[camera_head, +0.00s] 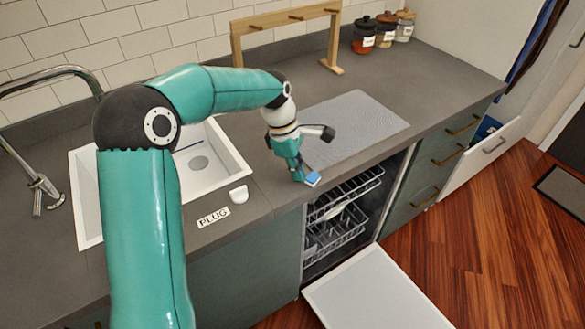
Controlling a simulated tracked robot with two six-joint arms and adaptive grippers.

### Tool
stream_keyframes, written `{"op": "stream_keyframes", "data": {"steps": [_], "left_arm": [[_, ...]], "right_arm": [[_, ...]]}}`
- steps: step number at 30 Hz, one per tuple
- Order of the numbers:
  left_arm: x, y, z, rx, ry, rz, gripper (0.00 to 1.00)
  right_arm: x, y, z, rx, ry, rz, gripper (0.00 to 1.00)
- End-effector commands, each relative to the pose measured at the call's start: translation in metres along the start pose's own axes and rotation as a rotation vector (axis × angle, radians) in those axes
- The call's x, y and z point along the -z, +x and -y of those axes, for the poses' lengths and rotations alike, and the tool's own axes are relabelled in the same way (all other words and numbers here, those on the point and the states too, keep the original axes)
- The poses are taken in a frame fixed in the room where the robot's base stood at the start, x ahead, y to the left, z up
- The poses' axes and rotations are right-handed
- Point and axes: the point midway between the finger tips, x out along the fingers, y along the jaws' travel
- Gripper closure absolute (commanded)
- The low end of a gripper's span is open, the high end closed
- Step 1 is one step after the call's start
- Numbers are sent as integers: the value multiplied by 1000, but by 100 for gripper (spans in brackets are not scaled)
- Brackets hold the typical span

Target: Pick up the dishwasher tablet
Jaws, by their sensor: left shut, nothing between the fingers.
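A small blue and white block, which looks like the dishwasher tablet (313,179), is at the front edge of the grey counter (258,172), above the open dishwasher. My left gripper (301,178) points down at the counter edge just left of the block. Its fingers are shut with nothing between them. The fingertips appear to be beside or touching the block; I cannot tell which. My right gripper is not in view.
The dishwasher (345,205) is open, with racks inside and its door (375,295) lowered. A white sink (235,160), white piece (238,194) and PLUG label (213,217) lie left. A grey mat (375,120), wooden rail (285,18) and several jars (385,30) are behind.

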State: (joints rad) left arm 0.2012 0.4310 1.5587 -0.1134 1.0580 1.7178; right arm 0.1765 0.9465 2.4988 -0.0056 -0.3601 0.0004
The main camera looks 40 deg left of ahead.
Motion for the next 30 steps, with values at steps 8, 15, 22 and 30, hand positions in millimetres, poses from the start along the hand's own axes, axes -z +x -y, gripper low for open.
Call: {"op": "stream_keyframes", "data": {"steps": [8,15,22,30], "left_arm": [[-14,4,0,1,0,0,100],[-11,3,0,1,0,0,100],[12,-4,-4,2,-1,0,100],[21,-52,-6,-3,7,1,100]], "right_arm": [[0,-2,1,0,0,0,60],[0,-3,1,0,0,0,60],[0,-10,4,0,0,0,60],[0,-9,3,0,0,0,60]]}}
